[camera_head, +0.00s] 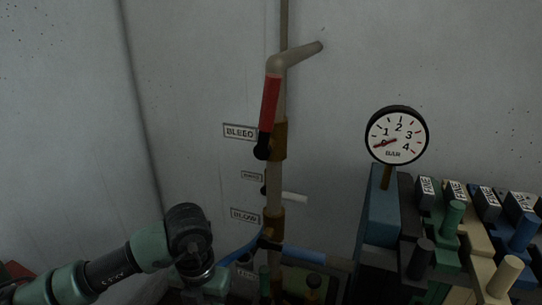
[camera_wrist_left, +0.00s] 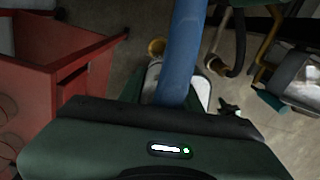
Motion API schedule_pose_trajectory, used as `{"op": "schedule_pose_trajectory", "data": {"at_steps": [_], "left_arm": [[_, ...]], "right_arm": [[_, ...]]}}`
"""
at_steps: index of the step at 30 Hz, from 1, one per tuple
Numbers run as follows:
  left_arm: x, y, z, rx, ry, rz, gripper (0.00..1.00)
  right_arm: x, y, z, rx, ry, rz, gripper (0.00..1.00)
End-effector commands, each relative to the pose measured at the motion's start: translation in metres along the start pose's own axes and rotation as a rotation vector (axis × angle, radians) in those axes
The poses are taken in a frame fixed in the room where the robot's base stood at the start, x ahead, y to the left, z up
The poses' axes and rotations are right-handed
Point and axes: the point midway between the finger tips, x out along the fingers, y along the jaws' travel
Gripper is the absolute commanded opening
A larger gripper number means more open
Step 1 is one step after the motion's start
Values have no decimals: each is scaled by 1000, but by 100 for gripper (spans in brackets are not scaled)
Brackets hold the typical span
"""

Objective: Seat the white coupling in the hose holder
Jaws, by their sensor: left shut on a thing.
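My left gripper shows in the head view (camera_head: 215,278) at the lower middle, beside the standpipe (camera_head: 274,185). In the left wrist view it (camera_wrist_left: 170,112) is shut on a blue bar or hose (camera_wrist_left: 182,55). A blue lever-like piece (camera_head: 240,247) runs from near this gripper to the pipe's lower valve; I cannot tell whether it is the same piece. A short white stub (camera_head: 294,197) juts right from the pipe's middle; I cannot tell whether it is the white coupling. I cannot make out the hose holder. My right gripper is not in view.
A red valve handle (camera_head: 270,103) stands upright by the BLEED label (camera_head: 240,131). A red bin (camera_wrist_left: 66,75) lies left in the wrist view. The wall stands close behind the pipe.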

Motion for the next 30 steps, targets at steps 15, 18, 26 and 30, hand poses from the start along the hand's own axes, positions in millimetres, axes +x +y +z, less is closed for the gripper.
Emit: {"op": "schedule_pose_trajectory", "data": {"at_steps": [15,18,26,30], "left_arm": [[-8,7,-10,399,-6,7,0],[-13,10,-18,664,-5,12,0],[-24,20,-38,1371,6,24,0],[-29,25,-50,1751,17,26,0]], "right_arm": [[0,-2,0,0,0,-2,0],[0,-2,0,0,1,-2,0],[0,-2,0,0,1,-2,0],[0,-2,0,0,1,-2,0]]}}
